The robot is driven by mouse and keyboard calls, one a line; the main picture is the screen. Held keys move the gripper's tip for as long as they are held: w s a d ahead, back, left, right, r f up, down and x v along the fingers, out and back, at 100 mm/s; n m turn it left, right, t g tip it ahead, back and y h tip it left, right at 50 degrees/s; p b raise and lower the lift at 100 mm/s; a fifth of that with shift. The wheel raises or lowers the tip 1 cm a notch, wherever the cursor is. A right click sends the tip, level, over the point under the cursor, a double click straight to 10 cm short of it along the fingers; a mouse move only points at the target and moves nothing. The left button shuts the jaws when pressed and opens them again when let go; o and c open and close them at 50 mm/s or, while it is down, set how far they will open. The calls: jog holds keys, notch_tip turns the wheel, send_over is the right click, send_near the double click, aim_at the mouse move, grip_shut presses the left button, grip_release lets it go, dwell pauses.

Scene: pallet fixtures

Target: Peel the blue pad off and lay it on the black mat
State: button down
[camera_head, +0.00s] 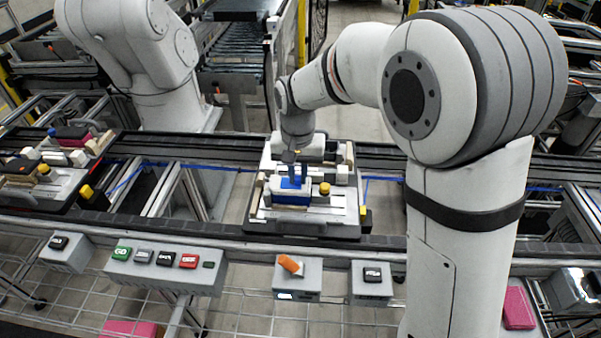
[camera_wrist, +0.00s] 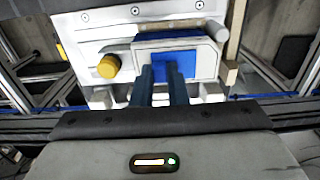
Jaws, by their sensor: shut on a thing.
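The blue pad (camera_head: 291,197) lies on a white block on the light grey pallet fixture (camera_head: 345,216) at the middle of the head view. In the wrist view the blue pad (camera_wrist: 187,66) sits in a pale frame, partly covered by my fingers. My gripper (camera_head: 297,165) points down at the pad, and in the wrist view its two dark blue fingers (camera_wrist: 161,68) reach the pad's left part. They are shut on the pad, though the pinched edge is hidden. I cannot make out a black mat for certain.
A yellow knob (camera_head: 325,188) stands on the fixture right of the pad. A second, darker pallet (camera_head: 45,195) with several blocks is at the left. A button panel (camera_head: 165,268) and an orange switch (camera_head: 290,265) line the front. Another white arm (camera_head: 130,45) stands behind left.

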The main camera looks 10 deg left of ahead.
aim_at(298, 178)
jog(key=c, duration=2)
grip_release()
jog(key=shift+c, duration=0.2)
grip_shut()
jog(key=shift+r, duration=0.35)
jog(key=shift+r+p, duration=2)
jog(key=shift+r, duration=0.45)
